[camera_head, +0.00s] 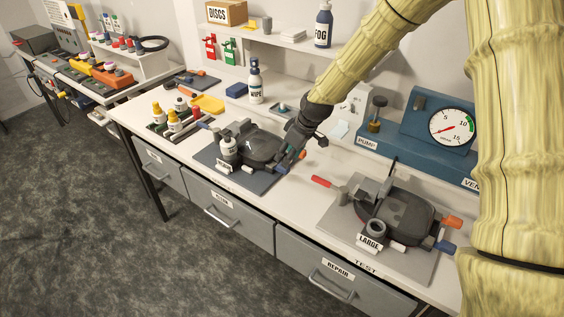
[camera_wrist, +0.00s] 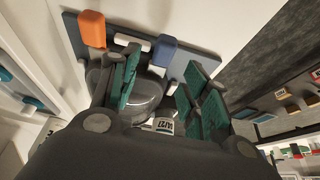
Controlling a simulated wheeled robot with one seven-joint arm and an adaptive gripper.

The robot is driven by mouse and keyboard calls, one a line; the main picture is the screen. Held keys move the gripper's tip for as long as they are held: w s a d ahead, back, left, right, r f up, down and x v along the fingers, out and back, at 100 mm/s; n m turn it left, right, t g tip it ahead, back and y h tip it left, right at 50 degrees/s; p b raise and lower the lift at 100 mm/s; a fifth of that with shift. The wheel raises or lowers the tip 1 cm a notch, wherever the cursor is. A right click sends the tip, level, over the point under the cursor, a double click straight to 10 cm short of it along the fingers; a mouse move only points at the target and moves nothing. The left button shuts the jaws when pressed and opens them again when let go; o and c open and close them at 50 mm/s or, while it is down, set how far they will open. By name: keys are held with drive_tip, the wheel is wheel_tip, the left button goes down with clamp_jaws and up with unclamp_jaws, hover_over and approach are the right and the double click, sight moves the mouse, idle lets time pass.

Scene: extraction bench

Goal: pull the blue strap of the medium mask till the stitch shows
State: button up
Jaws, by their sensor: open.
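The medium mask (camera_head: 262,147) is dark grey with a clear visor and lies on a dark blue mat (camera_head: 240,183) on the bench. Its blue strap tab (camera_head: 282,169) and orange tab (camera_head: 302,154) stick out at the right side. In the wrist view the blue tab (camera_wrist: 166,48) shows between and beyond the green finger pads, with the orange tab (camera_wrist: 92,28) to the left. My gripper (camera_wrist: 163,75) is open, above the mask's tab side, with nothing seen held. Contact with the strap cannot be told. No stitch is visible.
The large mask (camera_head: 397,212), with its own orange and blue tabs, sits on a grey mat to the right. A red-handled tool (camera_head: 322,182) lies between. The pump gauge (camera_head: 451,127) stands behind. Bottles (camera_head: 173,120) stand left; drawers (camera_head: 237,218) are below.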

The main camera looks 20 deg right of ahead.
sight(283, 169)
drive_tip(key=shift+p+x, duration=0.3)
drive_tip(key=shift+x, duration=0.5)
drive_tip(key=shift+p+x, duration=0.6)
drive_tip(key=shift+x, duration=1.45)
drive_tip(key=shift+a+f, duration=0.1)
clamp_jaws()
